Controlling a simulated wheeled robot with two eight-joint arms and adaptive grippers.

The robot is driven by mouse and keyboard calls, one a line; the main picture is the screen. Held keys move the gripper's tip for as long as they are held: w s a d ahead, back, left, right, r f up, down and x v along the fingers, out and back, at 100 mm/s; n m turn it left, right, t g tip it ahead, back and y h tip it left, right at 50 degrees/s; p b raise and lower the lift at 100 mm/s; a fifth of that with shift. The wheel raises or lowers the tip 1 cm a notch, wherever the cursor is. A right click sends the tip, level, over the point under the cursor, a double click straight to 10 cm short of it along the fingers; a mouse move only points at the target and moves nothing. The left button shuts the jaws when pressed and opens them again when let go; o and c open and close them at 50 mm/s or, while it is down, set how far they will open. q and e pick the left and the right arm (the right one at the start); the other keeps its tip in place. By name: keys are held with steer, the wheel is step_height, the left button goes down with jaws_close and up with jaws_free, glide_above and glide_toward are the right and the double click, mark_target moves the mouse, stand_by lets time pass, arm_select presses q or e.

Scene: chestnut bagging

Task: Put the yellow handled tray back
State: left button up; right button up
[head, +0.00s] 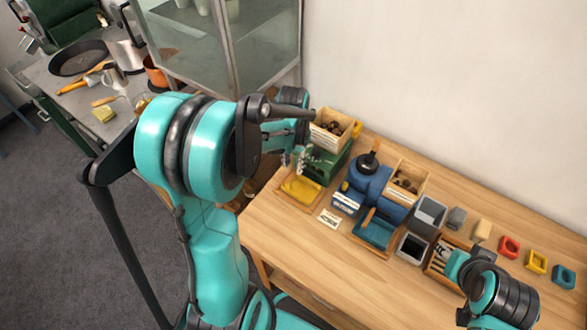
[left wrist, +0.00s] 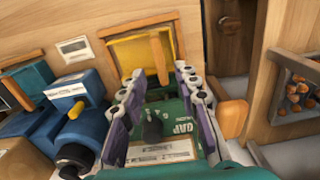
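The yellow tray (head: 301,189) lies in a shallow wooden frame at the left end of the table. In the left wrist view the yellow tray (left wrist: 133,52) shows its upright wooden handle (left wrist: 158,55). My left gripper (head: 298,160) is above the table beside the tray. In the left wrist view my left gripper (left wrist: 160,72) is open, its purple-padded fingers apart and pointing toward the handle. Nothing is visibly held between them. My right arm shows at the lower right in the head view; its fingers cannot be made out.
A green box (left wrist: 170,118) lies below my left fingers. A blue machine (head: 368,180) stands right of the tray, with a blue handled tray (head: 375,232) in front. A wooden box of chestnuts (head: 331,130) is behind. A small white card (head: 329,218) lies near the frame.

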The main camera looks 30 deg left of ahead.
arm_select(q)
steer(key=s+d+r+n+t+p, duration=0.1)
steer(key=s+d+r+t, duration=0.6)
steer(key=s+d+r, duration=0.3)
step_height(320, 180, up, 3)
steer(key=shift+s+d+f, duration=0.1)
steer(key=shift+s+d, duration=0.2)
steer(key=shift+s, duration=0.2)
step_height(320, 180, down, 8)
steer(key=b, duration=0.8)
steer(key=shift+f, duration=0.15)
